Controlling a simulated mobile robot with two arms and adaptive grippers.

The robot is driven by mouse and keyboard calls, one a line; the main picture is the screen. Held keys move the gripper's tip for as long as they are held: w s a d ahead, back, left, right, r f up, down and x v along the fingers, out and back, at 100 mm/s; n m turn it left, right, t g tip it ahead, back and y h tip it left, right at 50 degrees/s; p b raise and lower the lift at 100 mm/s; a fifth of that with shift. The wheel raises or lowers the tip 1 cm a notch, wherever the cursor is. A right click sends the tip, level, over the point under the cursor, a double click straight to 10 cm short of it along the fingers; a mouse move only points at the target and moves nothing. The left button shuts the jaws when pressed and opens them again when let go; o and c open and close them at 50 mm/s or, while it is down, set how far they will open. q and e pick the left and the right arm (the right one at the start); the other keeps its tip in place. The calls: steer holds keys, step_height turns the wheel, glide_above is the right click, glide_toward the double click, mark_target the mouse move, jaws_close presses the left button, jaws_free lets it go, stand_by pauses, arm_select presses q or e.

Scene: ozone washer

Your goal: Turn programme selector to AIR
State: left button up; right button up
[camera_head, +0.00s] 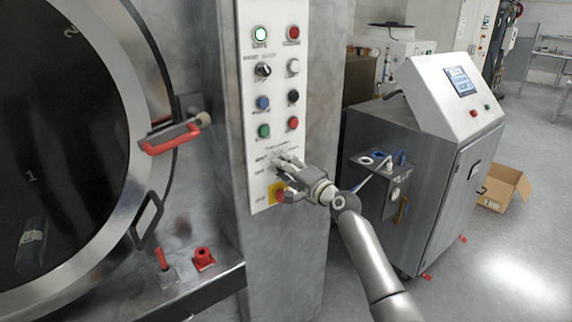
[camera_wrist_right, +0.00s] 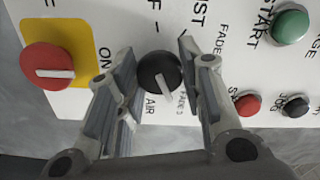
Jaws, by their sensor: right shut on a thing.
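The programme selector (camera_wrist_right: 158,72) is a round black knob with a pale pointer on a white label panel. In the right wrist view the pointer slants downward and slightly right, near the printed word AIR; I cannot tell whether it is exactly at that mark. My right gripper (camera_head: 280,172) is at the lower part of the panel, where it hides the knob in the head view. My left gripper is not in view.
A red switch on a yellow plate (camera_wrist_right: 70,80) is close beside the fingers. Several buttons fill the panel (camera_head: 278,45) above. A round door with a red handle (camera_head: 172,138) is left. A steel cabinet (camera_head: 430,185) stands right, with an open cardboard box (camera_head: 505,188) on the floor.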

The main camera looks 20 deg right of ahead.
steer(key=shift+f+m+p, duration=0.15)
steer(key=shift+m+p, duration=1.6)
steer(key=shift+m, duration=1.85)
steer(key=o, duration=1)
steer(key=shift+o, duration=0.2)
steer(key=shift+s, duration=0.1)
steer(key=v, duration=1.2)
